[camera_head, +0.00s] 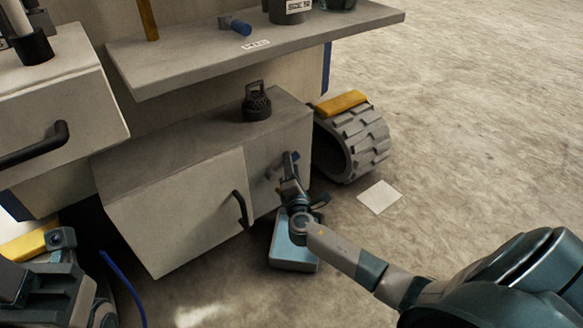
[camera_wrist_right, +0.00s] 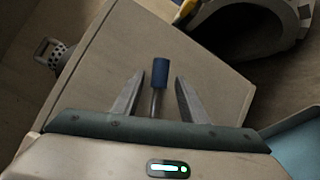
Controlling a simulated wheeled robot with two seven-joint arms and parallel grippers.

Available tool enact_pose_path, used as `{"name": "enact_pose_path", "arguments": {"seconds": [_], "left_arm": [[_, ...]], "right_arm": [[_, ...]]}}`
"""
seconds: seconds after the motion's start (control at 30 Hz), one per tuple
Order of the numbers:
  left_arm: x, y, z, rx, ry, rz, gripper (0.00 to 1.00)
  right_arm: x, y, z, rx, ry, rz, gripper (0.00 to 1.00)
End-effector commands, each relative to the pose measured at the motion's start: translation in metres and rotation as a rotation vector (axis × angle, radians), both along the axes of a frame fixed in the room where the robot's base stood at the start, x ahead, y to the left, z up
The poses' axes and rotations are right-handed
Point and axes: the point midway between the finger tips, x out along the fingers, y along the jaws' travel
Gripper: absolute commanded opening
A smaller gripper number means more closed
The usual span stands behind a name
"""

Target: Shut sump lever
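The sump lever shows in the right wrist view as a blue cylindrical grip (camera_wrist_right: 160,72) on a thin metal rod. It stands out from the side of a grey cabinet (camera_head: 185,150). My right gripper (camera_head: 287,172) is at that cabinet's right-hand face in the head view. In the right wrist view its two fingers (camera_wrist_right: 156,98) are apart, one on each side of the lever, with a visible gap to each. In the head view the gripper and wrist partly hide the lever.
A dark perforated cap (camera_head: 257,103) sits on the cabinet top. A black handle (camera_head: 240,208) is on its front. A grey shelf (camera_head: 180,75) overhangs it. A treaded wheel (camera_head: 362,145) stands to the right. A light blue box (camera_head: 291,258) is on the floor below my right wrist.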

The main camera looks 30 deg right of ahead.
Motion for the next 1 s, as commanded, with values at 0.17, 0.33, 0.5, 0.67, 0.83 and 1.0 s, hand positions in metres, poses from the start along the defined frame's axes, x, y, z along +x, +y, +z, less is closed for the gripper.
{"name": "enact_pose_path", "arguments": {"seconds": [0.17, 0.33, 0.5, 0.67, 0.83, 1.0], "left_arm": [[0.0000, -0.0001, -0.0009, 0.003, 0.001, 0.000, 0.31], [0.0003, 0.0004, -0.0022, 0.004, 0.004, 0.002, 0.31], [0.0009, 0.0011, -0.0030, 0.005, 0.005, 0.006, 0.31], [0.0012, 0.0010, -0.0047, 0.006, 0.006, 0.007, 0.31], [0.0014, -0.0017, -0.0074, 0.011, 0.007, -0.001, 0.31], [-0.0010, -0.0074, -0.0069, 0.012, -0.009, -0.019, 0.31]], "right_arm": [[-0.0001, 0.0001, 0.0001, 0.000, 0.000, 0.000, 0.40], [-0.0002, 0.0001, 0.0000, 0.000, 0.000, 0.000, 0.00], [-0.0004, 0.0002, -0.0002, -0.001, 0.000, 0.000, 0.00], [-0.0005, 0.0007, -0.0001, -0.016, -0.001, 0.000, 0.00], [-0.0006, 0.0022, 0.0017, -0.061, -0.004, 0.000, 0.00], [-0.0007, 0.0052, 0.0055, -0.149, -0.011, 0.000, 0.00]]}}
